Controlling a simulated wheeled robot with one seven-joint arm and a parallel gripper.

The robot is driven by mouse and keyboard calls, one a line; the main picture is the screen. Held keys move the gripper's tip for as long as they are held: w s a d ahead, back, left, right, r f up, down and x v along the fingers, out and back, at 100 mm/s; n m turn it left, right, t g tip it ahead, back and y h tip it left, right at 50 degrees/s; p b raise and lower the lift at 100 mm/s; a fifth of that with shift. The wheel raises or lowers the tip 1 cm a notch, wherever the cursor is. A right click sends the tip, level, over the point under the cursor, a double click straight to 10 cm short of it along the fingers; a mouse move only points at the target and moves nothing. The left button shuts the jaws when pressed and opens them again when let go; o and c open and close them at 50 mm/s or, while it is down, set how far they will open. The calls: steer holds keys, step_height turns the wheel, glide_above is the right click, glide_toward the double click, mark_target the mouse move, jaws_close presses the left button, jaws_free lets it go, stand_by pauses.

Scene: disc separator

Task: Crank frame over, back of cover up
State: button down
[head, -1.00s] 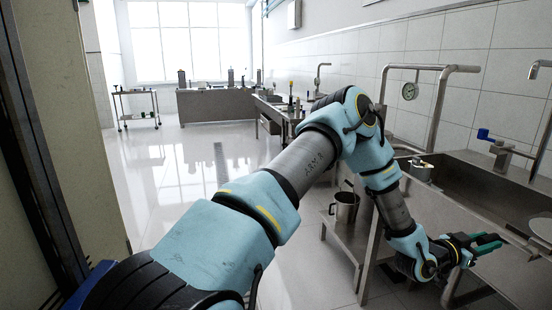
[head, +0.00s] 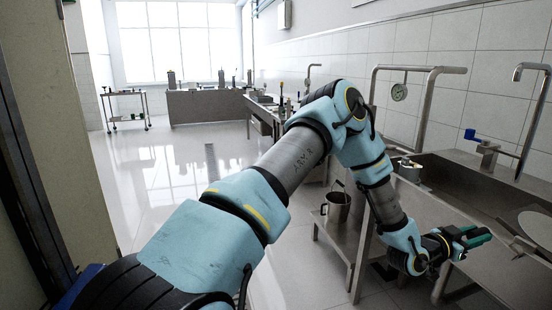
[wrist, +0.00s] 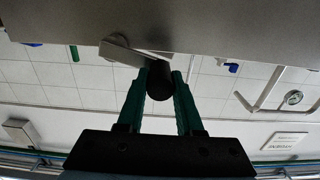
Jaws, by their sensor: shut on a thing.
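My gripper (head: 478,238) is low at the right in the head view, in front of the steel sink unit, with its green fingers pointing right. In the wrist view my gripper (wrist: 159,75) has its green fingers on either side of a black cylindrical knob (wrist: 159,82) and is shut on it. A grey crank arm (wrist: 125,52) runs from the knob up left to a large grey surface. The knob cannot be made out in the head view. A pale round disc (head: 537,227) shows at the right edge; I cannot tell whether it is the cover.
A steel sink (head: 460,190) stands close on the right, with a bent pipe frame (head: 425,100), a gauge (head: 399,92) and a blue-handled fitting (head: 470,134). A metal pot (head: 338,207) sits on a low shelf. The tiled floor (head: 180,170) left of my arm is clear.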

steer(key=r, duration=0.1)
steer(key=s+r, duration=0.1)
steer(key=s+r+p, duration=0.1)
steer(key=shift+s+d+r, duration=0.2)
steer(key=shift+d+r, duration=0.05)
steer(key=shift+d, duration=0.05)
steer(key=s+d+f+b, duration=0.1)
steer(key=s+f+b, duration=0.1)
steer(key=s, duration=0.3)
steer(key=s+d+f+b, duration=0.1)
steer(key=s+f+b, duration=0.1)
steer(key=s, duration=0.4)
steer(key=shift+d+b, duration=0.4)
steer(key=shift+b, duration=0.45)
steer(key=shift+f, duration=0.1)
steer(key=shift+s+f, duration=0.1)
steer(key=shift+f, duration=0.05)
